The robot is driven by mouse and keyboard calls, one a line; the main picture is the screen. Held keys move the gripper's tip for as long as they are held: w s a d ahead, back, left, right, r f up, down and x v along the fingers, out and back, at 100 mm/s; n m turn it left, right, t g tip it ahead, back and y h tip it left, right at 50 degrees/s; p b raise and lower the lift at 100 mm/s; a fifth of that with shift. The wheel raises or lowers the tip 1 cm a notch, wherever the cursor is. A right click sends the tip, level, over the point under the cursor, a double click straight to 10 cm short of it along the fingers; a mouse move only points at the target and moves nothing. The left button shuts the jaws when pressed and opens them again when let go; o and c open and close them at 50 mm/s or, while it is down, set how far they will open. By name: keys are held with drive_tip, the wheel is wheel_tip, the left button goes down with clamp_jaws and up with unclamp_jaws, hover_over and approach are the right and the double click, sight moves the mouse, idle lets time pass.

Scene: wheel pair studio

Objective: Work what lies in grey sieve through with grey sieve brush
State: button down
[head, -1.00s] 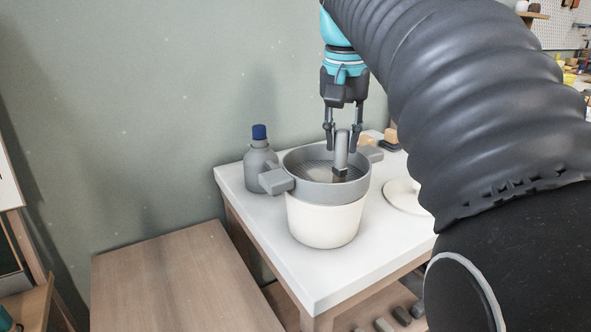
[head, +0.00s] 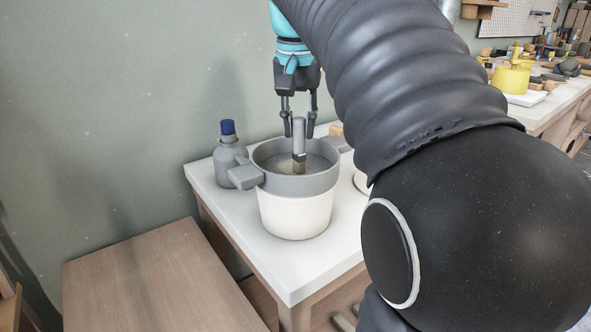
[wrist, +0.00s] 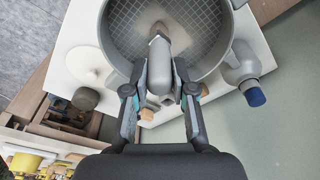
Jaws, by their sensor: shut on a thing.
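The grey sieve (head: 272,186) sits on top of a cream bucket (head: 296,214) on a white-topped table. Its mesh (wrist: 190,22) shows in the wrist view, with a pale brownish patch on it near the brush. The grey sieve brush (head: 298,137) stands about upright inside the sieve, its brown bristles low at the mesh. I cannot tell whether the bristles touch it. My gripper (head: 298,122) is above the sieve and shut on the brush handle. In the wrist view the fingers (wrist: 160,85) close on the handle from both sides.
A grey bottle with a blue cap (head: 228,155) stands left of the bucket, near the sieve's handle (head: 243,177). A white round lid or plate (wrist: 85,62) lies on the table's other side. A lower wooden bench (head: 150,275) stands at front left.

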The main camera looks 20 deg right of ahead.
drive_tip(key=shift+w+a, duration=0.25)
drive_tip(key=shift+w, duration=0.85)
drive_tip(key=shift+w+a, duration=0.2)
drive_tip(key=shift+w, duration=0.9)
drive_tip(key=shift+f, duration=0.1)
drive_tip(key=shift+w+a, duration=0.2)
drive_tip(key=shift+w, duration=0.9)
drive_tip(key=shift+r, duration=0.25)
drive_tip(key=shift+r, duration=0.85)
